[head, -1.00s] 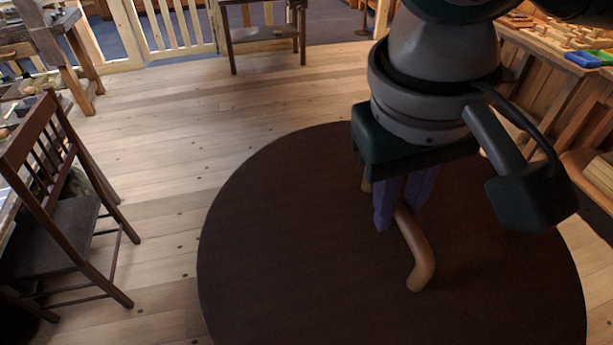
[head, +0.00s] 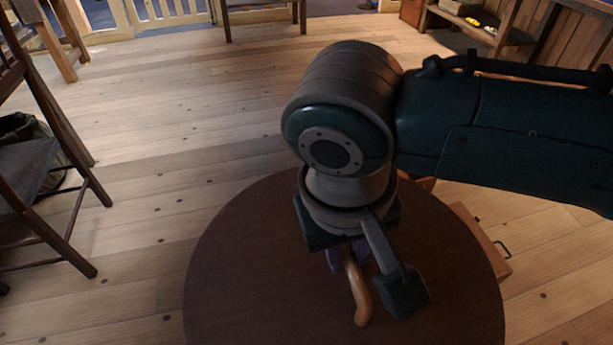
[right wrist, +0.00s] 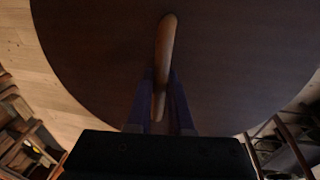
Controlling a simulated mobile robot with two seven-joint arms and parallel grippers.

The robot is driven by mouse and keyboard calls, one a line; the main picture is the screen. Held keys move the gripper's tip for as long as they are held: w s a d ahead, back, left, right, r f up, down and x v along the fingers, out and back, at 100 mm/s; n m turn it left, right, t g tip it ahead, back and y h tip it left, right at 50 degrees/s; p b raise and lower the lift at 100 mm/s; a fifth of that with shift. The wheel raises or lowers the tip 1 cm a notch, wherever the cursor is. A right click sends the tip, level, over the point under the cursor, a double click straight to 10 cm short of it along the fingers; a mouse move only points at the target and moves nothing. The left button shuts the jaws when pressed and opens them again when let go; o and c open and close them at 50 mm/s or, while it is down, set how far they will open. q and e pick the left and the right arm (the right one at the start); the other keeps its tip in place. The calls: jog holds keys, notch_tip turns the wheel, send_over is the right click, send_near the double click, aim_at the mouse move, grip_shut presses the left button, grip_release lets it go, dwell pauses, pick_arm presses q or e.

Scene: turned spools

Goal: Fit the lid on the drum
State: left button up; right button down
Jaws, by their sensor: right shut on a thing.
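A wide, dark brown round disc (head: 240,265), which looks like the lid, fills the lower middle of the head view. A bent light-wood handle (head: 358,292) shows near its middle. My right gripper (head: 347,258) points down and is shut on this handle. In the right wrist view the purple fingers (right wrist: 161,88) stand on either side of the handle (right wrist: 166,45), over the dark disc (right wrist: 100,40). I cannot make out the drum; whatever is under the disc is hidden. My left gripper is not in view.
A wooden box with a black pull (head: 482,240) stands on the floor right of the disc, partly hidden. A dark chair (head: 45,170) stands at the left. A shelf bench (head: 475,30) stands at the far right. The plank floor (head: 180,130) between is clear.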

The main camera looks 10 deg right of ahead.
pick_arm(q)
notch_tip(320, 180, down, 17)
jog(key=b, duration=1.4)
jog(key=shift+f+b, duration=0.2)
jog(key=shift+b, duration=0.2)
pick_arm(e)
notch_tip(320, 180, down, 19)
jog(key=s+a, duration=0.1)
jog(key=shift+s, duration=0.15)
jog(key=shift+f, duration=0.1)
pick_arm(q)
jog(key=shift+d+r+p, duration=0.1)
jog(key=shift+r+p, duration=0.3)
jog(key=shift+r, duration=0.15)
pick_arm(e)
jog(key=shift+f, duration=0.15)
jog(key=shift+c, duration=1.7)
grip_release()
jog(key=shift+f, duration=0.1)
